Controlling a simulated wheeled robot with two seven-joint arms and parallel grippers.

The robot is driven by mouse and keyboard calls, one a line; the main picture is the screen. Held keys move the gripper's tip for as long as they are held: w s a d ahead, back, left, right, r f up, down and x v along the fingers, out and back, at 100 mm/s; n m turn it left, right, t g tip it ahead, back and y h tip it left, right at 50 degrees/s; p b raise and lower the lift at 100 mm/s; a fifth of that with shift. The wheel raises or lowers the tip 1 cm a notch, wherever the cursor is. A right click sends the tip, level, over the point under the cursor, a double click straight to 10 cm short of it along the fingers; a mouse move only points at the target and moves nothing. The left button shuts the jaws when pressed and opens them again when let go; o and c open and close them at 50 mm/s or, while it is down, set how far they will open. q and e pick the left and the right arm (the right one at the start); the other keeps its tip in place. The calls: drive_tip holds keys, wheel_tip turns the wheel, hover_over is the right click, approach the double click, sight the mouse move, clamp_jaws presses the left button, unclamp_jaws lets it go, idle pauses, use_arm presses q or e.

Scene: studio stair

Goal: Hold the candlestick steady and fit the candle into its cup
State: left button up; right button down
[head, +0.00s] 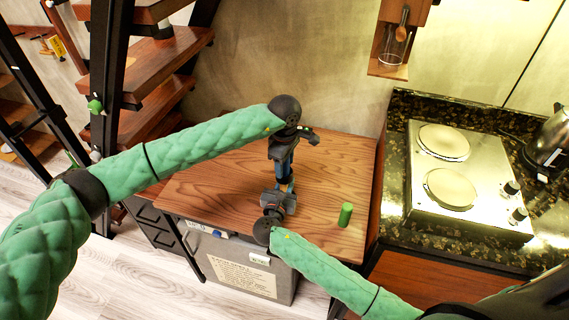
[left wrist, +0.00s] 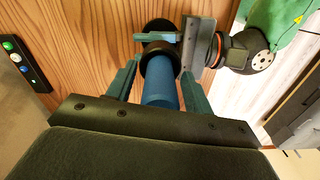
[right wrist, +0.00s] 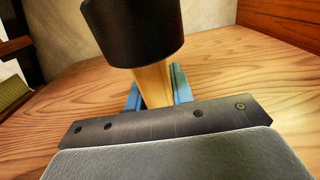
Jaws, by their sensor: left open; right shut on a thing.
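The candlestick has a black cup (right wrist: 135,30) and a pale wooden stem (right wrist: 153,85), both in the right wrist view. My right gripper (head: 283,192) is shut on the stem, below the cup. The blue candle (left wrist: 160,90) stands over the cup, seen from above in the left wrist view. Its lower end meets the black cup rim (left wrist: 157,60); how deep it sits cannot be told. My left gripper (head: 284,163) is open, with its fingers (left wrist: 158,84) on either side of the candle. The fingers partly hide the candle in the head view.
The wooden tabletop (head: 225,180) holds a green cylinder (head: 345,214) to the right of my right gripper. A dark strip with coloured buttons (left wrist: 18,62) shows in the left wrist view. A two-plate hob (head: 470,180) stands at the right. The tabletop's left part is clear.

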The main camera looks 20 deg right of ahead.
use_arm(q)
wheel_tip(320, 180, up, 12)
idle(0.5)
use_arm(e)
drive_tip(key=c, duration=1.1)
unclamp_jaws()
